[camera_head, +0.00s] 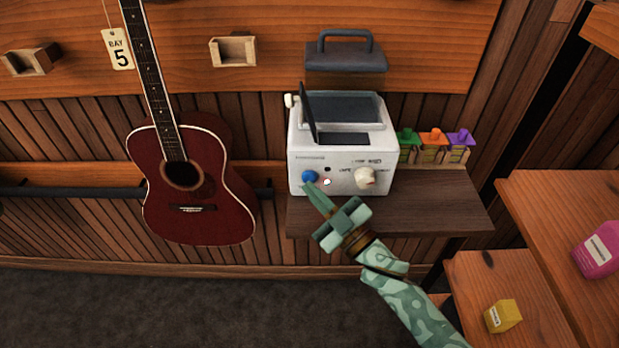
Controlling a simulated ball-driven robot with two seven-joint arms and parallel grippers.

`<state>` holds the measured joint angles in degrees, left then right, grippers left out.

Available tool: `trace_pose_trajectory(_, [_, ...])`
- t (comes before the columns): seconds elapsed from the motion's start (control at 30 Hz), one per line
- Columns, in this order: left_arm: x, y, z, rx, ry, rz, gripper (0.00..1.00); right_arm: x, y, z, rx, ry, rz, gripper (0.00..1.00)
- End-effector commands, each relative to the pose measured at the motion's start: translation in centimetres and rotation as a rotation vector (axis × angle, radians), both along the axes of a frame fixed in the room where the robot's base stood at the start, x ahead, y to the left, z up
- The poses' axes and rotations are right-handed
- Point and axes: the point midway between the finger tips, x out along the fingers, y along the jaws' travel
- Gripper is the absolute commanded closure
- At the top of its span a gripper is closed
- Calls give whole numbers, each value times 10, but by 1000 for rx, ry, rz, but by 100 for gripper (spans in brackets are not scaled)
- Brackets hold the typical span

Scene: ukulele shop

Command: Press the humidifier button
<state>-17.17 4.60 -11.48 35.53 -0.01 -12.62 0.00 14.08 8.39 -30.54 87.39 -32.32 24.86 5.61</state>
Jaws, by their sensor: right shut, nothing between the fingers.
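The humidifier (308,152) is a white box on a small dark wooden shelf (440,205), with a dark lid tilted up on its top. Its front has a round blue button (309,176) at the lower left, a small red-ringed light (327,182) beside it and a cream knob (365,178) at the right. My right gripper (311,190) is shut and empty, coming up from the lower right. Its tips show just below the blue button; I cannot tell if they touch it. My left gripper is not in view.
A dark red guitar (225,205) hangs on the wall at the left. Orange, green and purple-topped items stand in a rack (458,158) right of the humidifier. A dark handled lid-like object (345,58) is behind it. Wooden shelves at the right hold a yellow box (503,316) and a pink bottle (598,250).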

Motion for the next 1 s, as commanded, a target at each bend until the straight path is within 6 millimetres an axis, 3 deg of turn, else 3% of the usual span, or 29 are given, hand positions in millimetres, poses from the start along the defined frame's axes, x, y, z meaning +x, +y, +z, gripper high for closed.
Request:
trace_pose_trajectory(0.73, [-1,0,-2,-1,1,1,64,9,0,0,1,1,0,100])
trace_pose_trajectory(1.0, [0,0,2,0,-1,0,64,3,0,1,1,1,0,100])
